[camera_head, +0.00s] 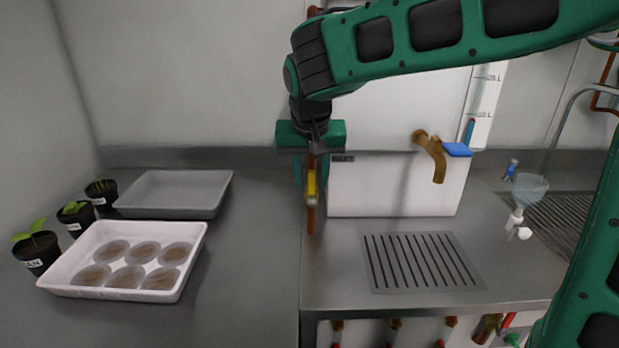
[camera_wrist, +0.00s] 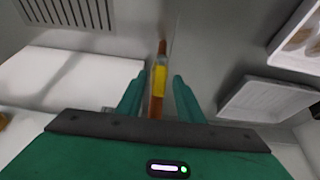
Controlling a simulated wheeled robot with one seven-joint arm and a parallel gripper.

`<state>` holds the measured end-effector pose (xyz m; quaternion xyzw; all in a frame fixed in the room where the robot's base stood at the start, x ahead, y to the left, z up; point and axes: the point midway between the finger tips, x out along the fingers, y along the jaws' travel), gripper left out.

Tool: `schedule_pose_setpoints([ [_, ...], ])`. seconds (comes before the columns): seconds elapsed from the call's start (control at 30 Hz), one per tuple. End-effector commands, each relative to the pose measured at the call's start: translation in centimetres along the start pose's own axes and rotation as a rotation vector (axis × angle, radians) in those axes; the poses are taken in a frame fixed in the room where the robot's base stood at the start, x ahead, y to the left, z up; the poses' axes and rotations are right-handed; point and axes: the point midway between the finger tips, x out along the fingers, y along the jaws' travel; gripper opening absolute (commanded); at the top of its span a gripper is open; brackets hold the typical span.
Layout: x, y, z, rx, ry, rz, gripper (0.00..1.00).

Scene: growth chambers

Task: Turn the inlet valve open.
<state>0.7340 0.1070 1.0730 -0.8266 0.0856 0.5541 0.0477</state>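The inlet valve shows as a yellow lever (camera_head: 311,185) on an upright copper pipe (camera_head: 311,220), left of the white tank. The lever lies in line with the pipe. My gripper (camera_head: 311,172) points down in front of it. In the wrist view the yellow lever (camera_wrist: 159,80) sits between the two green fingers of my gripper (camera_wrist: 159,88), with a small gap on each side. The fingers are open and do not appear to press on it. The valve body behind the lever is mostly hidden.
The white tank (camera_head: 390,190) has a brass tap (camera_head: 435,160) with a blue handle (camera_head: 457,150). A drain grate (camera_head: 420,262) lies before it. At left are a white tray (camera_head: 190,275) with dishes, a grey tray (camera_head: 172,193) and potted plants. A funnel (camera_head: 530,187) stands at right.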

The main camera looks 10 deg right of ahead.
Motion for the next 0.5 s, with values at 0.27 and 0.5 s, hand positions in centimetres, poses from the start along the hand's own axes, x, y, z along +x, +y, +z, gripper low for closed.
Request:
schedule_pose_setpoints([
  [0.27, -1.6, -0.1, -0.1, 0.000, 0.003, -0.003, 0.34],
  [0.5, -6.0, -0.1, -0.1, 0.000, 0.002, -0.004, 0.34],
])
